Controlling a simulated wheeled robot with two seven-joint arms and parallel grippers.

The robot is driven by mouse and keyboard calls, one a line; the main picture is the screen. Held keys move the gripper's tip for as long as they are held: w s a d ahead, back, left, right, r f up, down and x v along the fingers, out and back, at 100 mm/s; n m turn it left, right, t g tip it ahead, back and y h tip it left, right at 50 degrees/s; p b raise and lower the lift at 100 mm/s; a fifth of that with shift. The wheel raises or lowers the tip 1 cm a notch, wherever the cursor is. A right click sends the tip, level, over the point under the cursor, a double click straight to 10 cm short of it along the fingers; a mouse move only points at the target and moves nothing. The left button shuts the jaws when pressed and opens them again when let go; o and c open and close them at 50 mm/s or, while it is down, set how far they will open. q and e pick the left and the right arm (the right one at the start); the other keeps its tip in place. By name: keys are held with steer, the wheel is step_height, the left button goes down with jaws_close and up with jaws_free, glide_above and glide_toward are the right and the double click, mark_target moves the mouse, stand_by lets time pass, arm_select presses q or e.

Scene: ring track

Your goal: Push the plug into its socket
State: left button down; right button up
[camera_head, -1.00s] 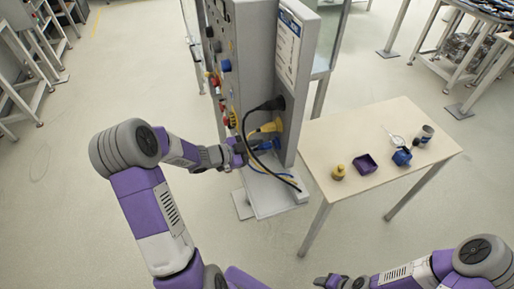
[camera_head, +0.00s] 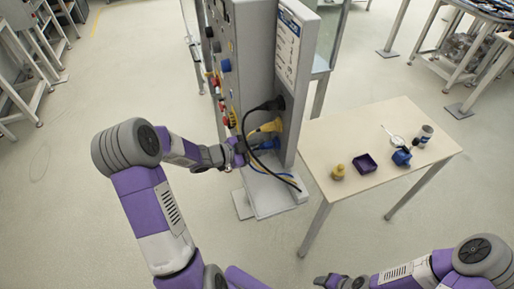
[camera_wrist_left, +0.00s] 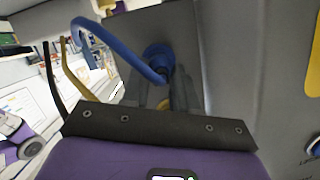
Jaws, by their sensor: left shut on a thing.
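The blue plug (camera_head: 268,144) is at the grey panel's inner face (camera_head: 289,120), lowest of three coloured plugs, with its blue cable looping down. My left gripper (camera_head: 250,147) is in front of it. In the left wrist view, the blue plug (camera_wrist_left: 158,60) sits at the tips of the left gripper's fingers (camera_wrist_left: 168,84), which are closed on it. Its cable bends away to the upper left. The socket opening is hidden, and I cannot tell how deep the plug sits. My right gripper (camera_head: 330,281) is low at the bottom edge, its jaws unclear.
A black plug (camera_head: 272,104) and a yellow plug (camera_head: 268,127) sit above, their cables hanging close to my left gripper. Floor in front is clear.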

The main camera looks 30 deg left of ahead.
arm_select(q)
steer(key=shift+w+d, duration=0.15)
steer(key=shift+w, duration=0.1)
steer(key=c, duration=0.8)
jaws_free()
steer(key=p+v, duration=0.1)
steer(key=v, duration=0.6)
steer(key=shift+s, duration=0.3)
